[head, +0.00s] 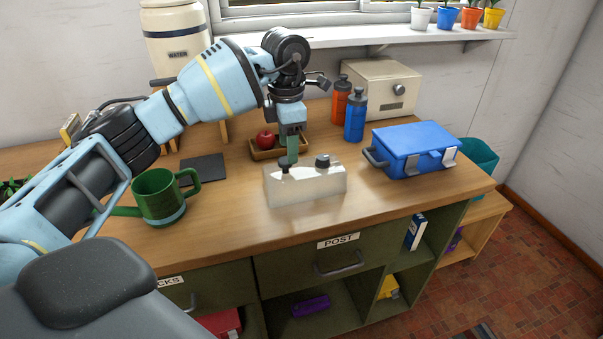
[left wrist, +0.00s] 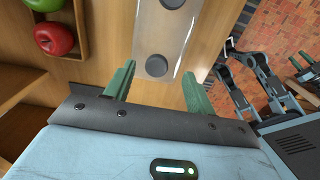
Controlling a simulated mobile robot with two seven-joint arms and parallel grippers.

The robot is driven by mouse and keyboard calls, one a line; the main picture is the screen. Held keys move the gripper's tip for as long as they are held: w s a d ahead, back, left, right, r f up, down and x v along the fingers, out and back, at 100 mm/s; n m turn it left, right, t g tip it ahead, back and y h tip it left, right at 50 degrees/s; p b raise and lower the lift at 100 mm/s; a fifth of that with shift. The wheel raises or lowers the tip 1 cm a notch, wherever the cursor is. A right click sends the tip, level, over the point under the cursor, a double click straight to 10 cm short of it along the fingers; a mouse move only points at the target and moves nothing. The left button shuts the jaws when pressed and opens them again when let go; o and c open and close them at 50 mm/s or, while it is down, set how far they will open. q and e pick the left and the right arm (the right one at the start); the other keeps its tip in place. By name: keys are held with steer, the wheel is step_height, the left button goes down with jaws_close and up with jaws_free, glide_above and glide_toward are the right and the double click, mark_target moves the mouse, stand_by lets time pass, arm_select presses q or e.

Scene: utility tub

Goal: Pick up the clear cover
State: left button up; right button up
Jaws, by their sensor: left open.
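The clear cover (head: 305,187) is a see-through box with two dark knobs on top, near the front of the wooden counter. In the left wrist view the clear cover (left wrist: 160,35) lies lengthwise ahead of the fingers. My left gripper (head: 289,159) comes down from above at the cover's left end. Its green fingers are open and empty; in the left wrist view (left wrist: 158,70) the near knob shows between the fingertips. Whether the fingers touch the cover is unclear. My right arm shows small at the right edge of the left wrist view; its jaws are not clear.
A green mug (head: 158,197) stands left of the cover and a blue box (head: 413,150) right. Behind are a wooden tray (head: 262,155) with a red apple (head: 266,139), two bottles (head: 355,115) and a cream box (head: 380,88). The counter between cover and mug is clear.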

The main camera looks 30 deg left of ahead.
mark_target(285, 160)
arm_select(q)
steer(key=f, duration=0.3)
steer(key=a+f, duration=0.1)
steer(key=shift+s+f, duration=0.15)
steer(key=shift+s, duration=0.15)
steer(key=shift+d+f, duration=0.1)
steer(key=shift+f, duration=0.25)
arm_select(e)
steer(key=shift+w+d+r, duration=0.1)
steer(key=shift+w+r, duration=0.2)
arm_select(q)
steer(key=c, duration=1.1)
steer(key=shift+c, duration=0.2)
arm_select(e)
steer(key=shift+w, duration=0.15)
arm_select(q)
steer(key=shift+r, duration=0.1)
